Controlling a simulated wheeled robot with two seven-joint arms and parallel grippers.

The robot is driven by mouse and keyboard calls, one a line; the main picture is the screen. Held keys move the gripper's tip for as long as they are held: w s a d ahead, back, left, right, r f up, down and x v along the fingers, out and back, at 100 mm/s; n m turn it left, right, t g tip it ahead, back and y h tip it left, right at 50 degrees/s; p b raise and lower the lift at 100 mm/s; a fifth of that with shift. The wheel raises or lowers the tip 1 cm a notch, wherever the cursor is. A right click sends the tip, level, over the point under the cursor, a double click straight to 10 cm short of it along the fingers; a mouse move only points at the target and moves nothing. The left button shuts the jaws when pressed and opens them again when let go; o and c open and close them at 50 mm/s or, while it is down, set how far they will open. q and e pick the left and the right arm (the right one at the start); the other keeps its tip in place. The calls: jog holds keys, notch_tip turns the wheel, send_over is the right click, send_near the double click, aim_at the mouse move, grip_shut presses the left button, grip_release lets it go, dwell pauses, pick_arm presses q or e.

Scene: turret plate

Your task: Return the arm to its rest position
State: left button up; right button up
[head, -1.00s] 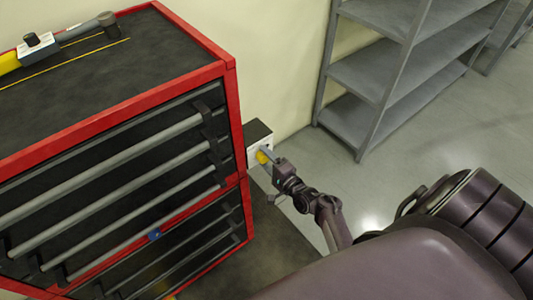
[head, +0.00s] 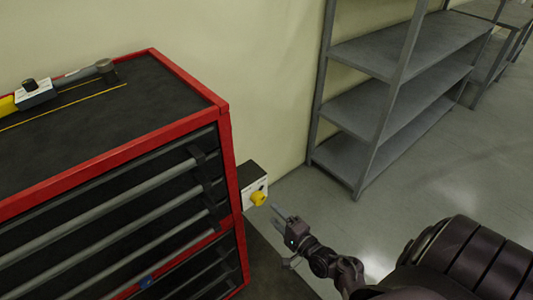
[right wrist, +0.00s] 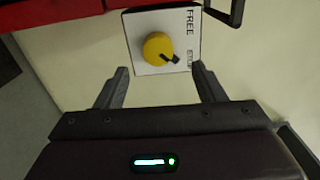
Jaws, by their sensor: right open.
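My right gripper (head: 282,217) is open and empty in the head view, a short way in front of and to the right of a small box (head: 252,180) on the side of the red tool cabinet. A yellow knob (head: 258,198) is on the box's white face. In the right wrist view the yellow knob (right wrist: 158,46) sits on a white plate (right wrist: 180,20) marked FREE and a second, partly legible word. Its dark pointer is towards the lower right, by the second word. The open fingers (right wrist: 160,88) are apart from the knob. My left gripper is not in view.
The red and black tool cabinet (head: 190,120) fills the left, with long drawer handles. A tool with a yellow handle (head: 8,105) lies on its top. Grey metal shelves (head: 375,110) stand at the back. Floor between them (head: 310,195) is clear.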

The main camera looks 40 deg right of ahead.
jog(key=s+a+f+n+g, duration=0.3)
jog(key=s+a+f, duration=0.1)
jog(key=f, duration=0.4)
jog(key=s+a+f+n+g+y, duration=0.1)
jog(key=s+a+f+n+g, duration=0.25)
jog(key=f, duration=0.45)
jog(key=s+a+f+n+g, duration=0.3)
jog(key=s+a+f+n, duration=0.15)
jog(key=f, duration=0.45)
jog(key=s+f+n+g+h, duration=0.1)
jog(key=s+f+n+g, duration=0.2)
jog(key=s, duration=0.8)
jog(key=s+d+f+n+g+h, duration=0.1)
jog(key=s+f+n+g, duration=0.3)
jog(key=s+f, duration=0.3)
jog(key=s+n, duration=0.1)
jog(key=s, duration=0.4)
jog(key=shift+s+d+f+n+h, duration=0.2)
jog(key=shift+s+d+n+h, duration=0.1)
jog(key=shift+n, duration=0.1)
jog(key=shift+w+a+r+g, duration=0.1)
jog(key=shift+w+g, duration=0.05)
jog(key=shift+g, duration=0.1)
jog(key=shift+c, duration=0.4)
